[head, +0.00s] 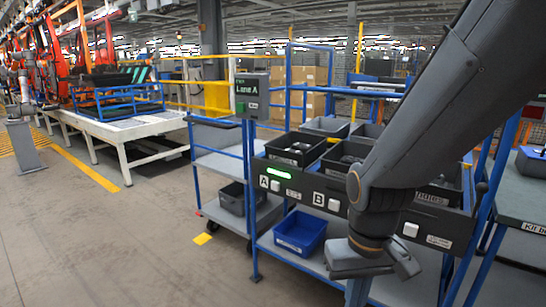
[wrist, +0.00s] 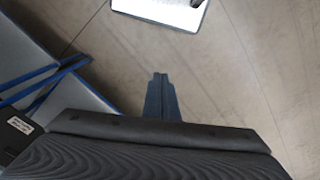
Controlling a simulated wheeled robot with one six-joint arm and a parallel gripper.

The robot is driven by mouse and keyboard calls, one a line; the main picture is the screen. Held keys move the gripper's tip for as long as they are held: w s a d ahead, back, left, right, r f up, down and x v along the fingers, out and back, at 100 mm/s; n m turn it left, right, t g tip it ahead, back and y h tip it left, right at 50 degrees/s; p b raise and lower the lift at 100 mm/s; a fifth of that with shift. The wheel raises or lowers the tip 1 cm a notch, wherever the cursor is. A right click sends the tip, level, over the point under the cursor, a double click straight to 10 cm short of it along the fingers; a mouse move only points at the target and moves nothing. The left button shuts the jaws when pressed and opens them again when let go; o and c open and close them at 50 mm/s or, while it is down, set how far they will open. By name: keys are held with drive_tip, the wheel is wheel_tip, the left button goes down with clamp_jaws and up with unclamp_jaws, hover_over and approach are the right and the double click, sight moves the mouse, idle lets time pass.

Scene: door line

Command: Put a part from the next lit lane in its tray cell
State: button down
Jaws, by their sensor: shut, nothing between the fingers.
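A dark rack front carries lane labels A (head: 264,182) and B (head: 318,198), with more lanes to the right partly behind my arm. A green light strip (head: 279,172) glows at lane A, and the sign (head: 252,95) reads "Lane A". A black bin (head: 296,149) with dark parts stands behind lane A. My gripper (head: 357,291) hangs in front of the rack, low and right of lane B, pointing down. In the wrist view its fingers (wrist: 162,97) are together and empty over the floor. I cannot identify the tray cell in these views.
A blue bin (head: 300,232) sits on the rack's lower shelf, and a grey bin (head: 241,199) on the cart left of it. A bench (head: 520,198) labelled "Kit" stands at the right edge. The floor at left is clear up to a white platform (head: 130,128).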

drive_tip(key=s+d+r+m+p, duration=0.1)
drive_tip(key=d+r+p, duration=0.3)
drive_tip(key=p, duration=0.1)
drive_tip(key=shift+d+r, duration=0.15)
drive_tip(key=shift+r, duration=0.25)
